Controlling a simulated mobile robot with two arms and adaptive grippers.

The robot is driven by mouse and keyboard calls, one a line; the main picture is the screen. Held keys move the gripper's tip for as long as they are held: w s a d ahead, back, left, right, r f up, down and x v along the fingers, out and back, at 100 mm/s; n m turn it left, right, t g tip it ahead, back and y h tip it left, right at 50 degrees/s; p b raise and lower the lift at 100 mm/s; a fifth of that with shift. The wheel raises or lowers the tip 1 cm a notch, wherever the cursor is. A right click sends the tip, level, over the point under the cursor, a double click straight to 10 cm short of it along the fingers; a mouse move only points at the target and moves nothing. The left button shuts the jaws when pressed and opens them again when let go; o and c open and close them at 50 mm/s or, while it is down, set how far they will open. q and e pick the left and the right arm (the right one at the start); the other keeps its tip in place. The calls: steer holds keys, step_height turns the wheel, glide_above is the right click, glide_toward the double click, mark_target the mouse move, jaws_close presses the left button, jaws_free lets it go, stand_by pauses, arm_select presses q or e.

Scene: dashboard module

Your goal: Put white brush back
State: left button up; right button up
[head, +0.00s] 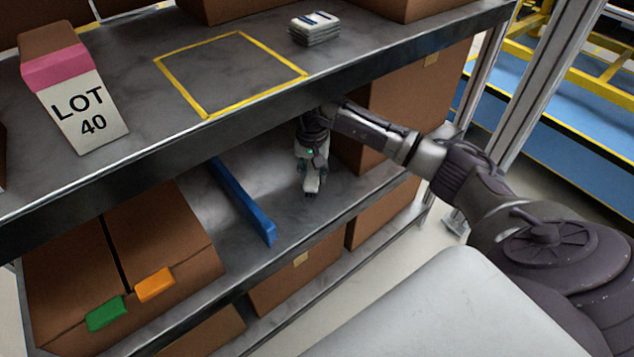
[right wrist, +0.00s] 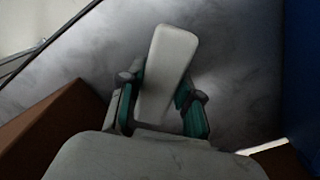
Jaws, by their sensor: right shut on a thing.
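My right gripper (head: 311,170) reaches in over the middle shelf (head: 335,195), between a blue divider (head: 243,200) and a brown box at the right. In the right wrist view its teal fingers (right wrist: 160,105) are shut on the white brush (right wrist: 172,58), a pale elongated block that sticks out past the fingertips. In the head view the brush's pale end (head: 312,185) shows small at the fingers, just over or at the shelf surface; I cannot tell whether it touches. My left gripper is not in view.
The brown box (head: 395,105) stands right of the gripper. Boxes with green (head: 106,314) and orange (head: 155,285) tags stand left of the divider.

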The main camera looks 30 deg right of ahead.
steer(key=shift+s+d+f, duration=0.1)
steer(key=shift+s+d, duration=0.25)
steer(key=shift+s, duration=0.15)
step_height(320, 180, down, 3)
steer(key=shift+a+r, duration=0.1)
steer(key=shift+w+f, duration=0.1)
steer(key=shift+f, duration=0.2)
arm_select(q)
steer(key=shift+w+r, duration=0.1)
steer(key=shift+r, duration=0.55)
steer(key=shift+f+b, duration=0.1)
steer(key=shift+b, duration=0.2)
